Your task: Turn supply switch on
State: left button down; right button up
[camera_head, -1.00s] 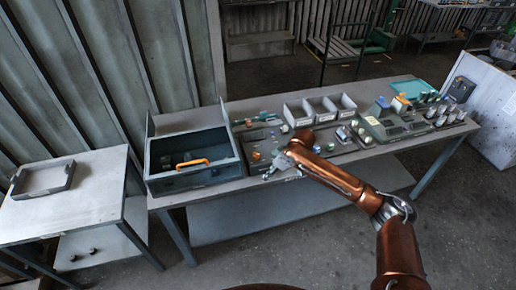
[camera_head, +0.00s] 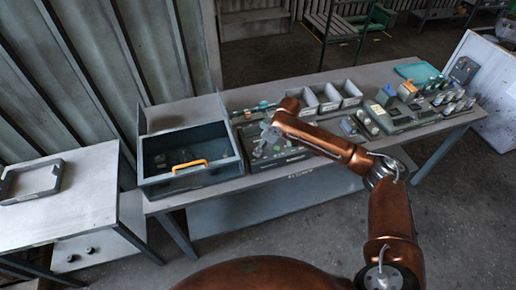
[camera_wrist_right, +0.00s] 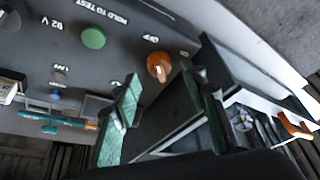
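The orange supply switch (camera_wrist_right: 158,66), a round knob with the word OFF beside it, sits on a grey control panel (camera_wrist_right: 115,50) in the right wrist view. The panel also shows in the head view (camera_head: 282,158), on the bench; the knob is hard to make out there. My right gripper (camera_wrist_right: 162,84) is open and empty, its green-padded fingers spread to either side below the knob in the picture. I cannot tell whether they touch it. In the head view my right gripper (camera_head: 267,132) hangs over the panel. My left gripper is not in view.
A green button (camera_wrist_right: 93,38) sits beside the knob. An open grey bin (camera_head: 160,183) with an orange handle (camera_head: 190,166) stands left of the panel. Grey trays (camera_head: 328,96) lie behind, and another device (camera_head: 405,115) stands right. A side table (camera_head: 75,205) is at far left.

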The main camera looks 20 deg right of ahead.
jog(key=shift+w+a+f, duration=0.15)
jog(key=shift+w+f, duration=0.1)
jog(key=shift+f, duration=0.35)
jog(key=shift+a+f, duration=0.1)
jog(key=shift+f, duration=0.2)
jog(key=shift+w+a+f, duration=0.1)
jog(key=shift+f, duration=0.1)
jog(key=c, duration=0.8)
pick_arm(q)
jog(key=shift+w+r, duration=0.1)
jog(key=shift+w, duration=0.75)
pick_arm(e)
grip_shut()
